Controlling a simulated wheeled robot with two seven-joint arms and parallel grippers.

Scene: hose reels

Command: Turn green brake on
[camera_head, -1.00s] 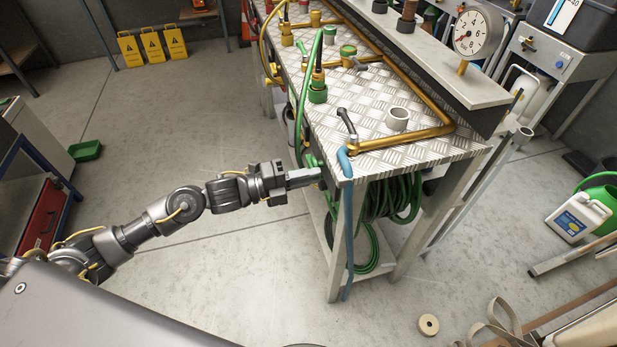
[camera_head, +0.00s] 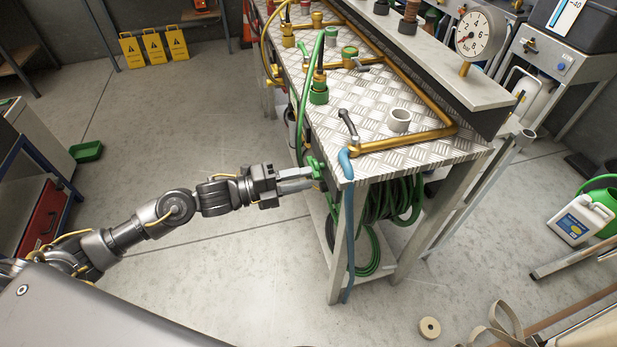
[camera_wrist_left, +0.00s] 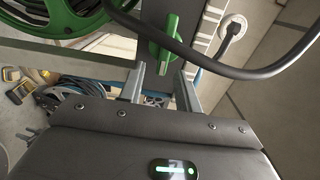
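The green brake handle (camera_wrist_left: 164,42) shows in the left wrist view as an upright green lever, beyond and between my finger tips. In the head view it is a small green piece (camera_head: 315,167) at the bench's near left side, partly hidden by my gripper. My left gripper (camera_head: 310,180) is right beside it, and its two fingers (camera_wrist_left: 160,82) stand apart with a gap between them in the wrist view. I cannot tell whether a finger touches the handle. The green hose reel (camera_wrist_left: 62,20) is at the upper left of the wrist view. My right gripper is not in view.
A dark hose (camera_wrist_left: 240,72) curves close across the wrist view, right of the handle. The bench top (camera_head: 375,118) holds brass pipes and a blue hose (camera_head: 347,225) hangs down its corner. Coiled green hose (camera_head: 395,203) is under the bench.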

